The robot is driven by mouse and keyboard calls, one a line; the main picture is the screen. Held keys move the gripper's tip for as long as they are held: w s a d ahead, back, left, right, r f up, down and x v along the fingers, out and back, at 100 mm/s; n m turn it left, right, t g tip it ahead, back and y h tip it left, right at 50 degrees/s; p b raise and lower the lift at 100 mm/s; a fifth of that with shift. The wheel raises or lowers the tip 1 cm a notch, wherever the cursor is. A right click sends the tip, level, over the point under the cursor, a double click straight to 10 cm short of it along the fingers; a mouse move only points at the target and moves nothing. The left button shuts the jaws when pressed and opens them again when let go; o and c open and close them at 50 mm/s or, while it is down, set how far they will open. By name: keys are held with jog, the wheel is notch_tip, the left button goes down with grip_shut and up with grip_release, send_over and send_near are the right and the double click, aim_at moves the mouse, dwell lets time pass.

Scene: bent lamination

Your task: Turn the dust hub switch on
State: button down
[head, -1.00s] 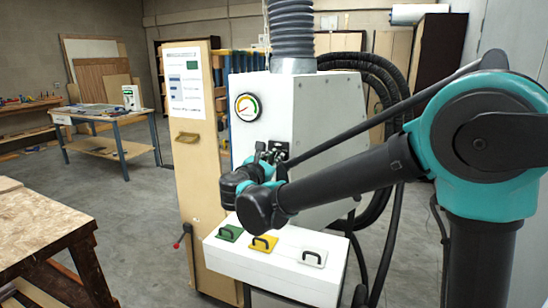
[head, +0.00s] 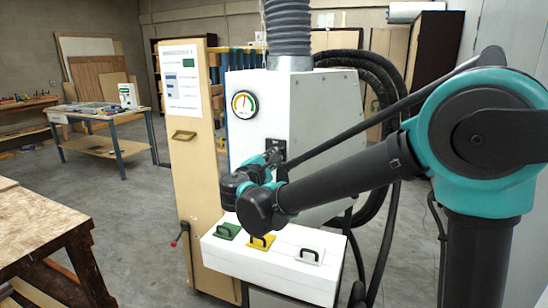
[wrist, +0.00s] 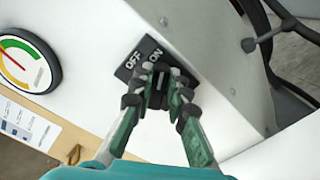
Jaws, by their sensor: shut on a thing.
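The dust hub (head: 320,120) is a white cabinet. Its black switch plate (head: 275,145) is on the front face, right of a round gauge (head: 244,104). In the wrist view the plate (wrist: 128,68) reads OFF on the left and ON on the right. My gripper (wrist: 160,80) is at the plate, below the ON label, its fingers close together. It appears shut on the switch lever, which is mostly hidden between the fingers. In the head view my gripper (head: 272,157) covers the lower part of the plate.
A white box (head: 280,265) with green, yellow and white handled plates juts out below my gripper. A tall wooden panel (head: 190,220) stands left of the hub. Black hoses (head: 385,100) hang at its right. A workbench (head: 40,225) is at the front left.

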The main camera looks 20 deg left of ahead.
dwell(0.4)
jog(key=c, duration=1.5)
grip_release()
jog(key=s, duration=0.8)
jog(key=s+a, duration=0.1)
jog(key=s, duration=0.3)
jog(key=w+d+f+m+g+h, duration=0.1)
jog(key=w+d+f+m+g, duration=0.2)
jog(key=d+f, duration=0.5)
jog(key=w+d+f+m+g+h, duration=0.1)
jog(key=w+d+f+m+g, duration=0.2)
jog(key=d, duration=0.9)
jog(key=w+d+f+m+g+h, duration=0.15)
jog(key=d+f+m+g, duration=0.35)
jog(key=d, duration=0.6)
jog(key=s+d+f+m+g+y, duration=0.1)
jog(key=s+d+f+m, duration=0.3)
jog(key=f, duration=0.1)
jog(key=s+d+f+m+g+y, duration=0.1)
jog(key=s+d+f+m+y, duration=0.1)
jog(key=s+d+f+m, duration=0.2)
jog(key=s+d+f+m+y, duration=0.2)
jog(key=s+d+f+m, duration=0.2)
jog(key=s+d+f, duration=0.1)
jog(key=shift+s+d+f+g, duration=0.4)
jog(key=shift+s+d, duration=0.15)
jog(key=shift+s, duration=0.1)
